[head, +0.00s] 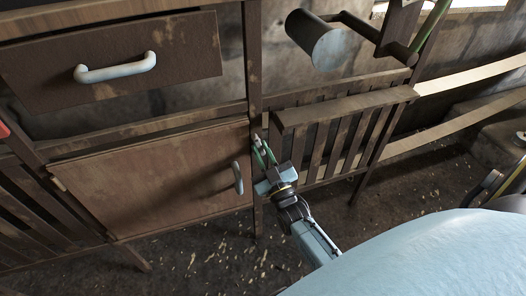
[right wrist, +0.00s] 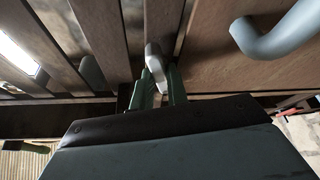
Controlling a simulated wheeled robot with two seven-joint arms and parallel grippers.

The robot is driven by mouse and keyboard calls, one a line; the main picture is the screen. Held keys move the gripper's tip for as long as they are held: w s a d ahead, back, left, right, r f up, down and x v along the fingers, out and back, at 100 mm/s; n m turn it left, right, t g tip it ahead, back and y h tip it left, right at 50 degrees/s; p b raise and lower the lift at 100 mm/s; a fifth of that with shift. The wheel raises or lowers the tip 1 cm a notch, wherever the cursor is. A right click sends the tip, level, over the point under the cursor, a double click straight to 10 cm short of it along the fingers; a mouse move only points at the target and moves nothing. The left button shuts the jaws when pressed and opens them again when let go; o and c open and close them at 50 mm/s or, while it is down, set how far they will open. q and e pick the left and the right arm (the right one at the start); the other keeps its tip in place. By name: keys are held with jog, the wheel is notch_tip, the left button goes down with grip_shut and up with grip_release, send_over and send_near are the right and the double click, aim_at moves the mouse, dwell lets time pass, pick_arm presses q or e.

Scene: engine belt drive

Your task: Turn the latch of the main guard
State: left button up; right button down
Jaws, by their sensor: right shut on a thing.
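The latch (head: 257,141) is a small pale grey piece on the dark post between the wooden door and the slatted guard (head: 345,107). My right gripper (head: 262,154) reaches up to it from below, its green fingers shut on the latch. In the right wrist view the latch (right wrist: 155,60) stands between the fingertips (right wrist: 161,80), its rounded end showing past them. The fingers hide its lower part. My left gripper is not in view.
A wooden door with a pale blue handle (head: 238,178) is just left of my right gripper. Above are a drawer with a handle (head: 115,68) and a grey cylinder (head: 315,40) on an arm. Pale belt strips (head: 470,75) run at the right. The floor below is littered with chips.

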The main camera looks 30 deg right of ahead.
jog(key=m+h, duration=0.1)
jog(key=m, duration=0.2)
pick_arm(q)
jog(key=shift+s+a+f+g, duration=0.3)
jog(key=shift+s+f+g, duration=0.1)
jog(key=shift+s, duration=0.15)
pick_arm(e)
jog(key=shift+a+m+h, duration=0.1)
jog(key=shift+m+h, duration=0.7)
jog(key=shift+m, duration=0.3)
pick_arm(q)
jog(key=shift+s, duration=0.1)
pick_arm(e)
jog(key=c, duration=1.4)
grip_release()
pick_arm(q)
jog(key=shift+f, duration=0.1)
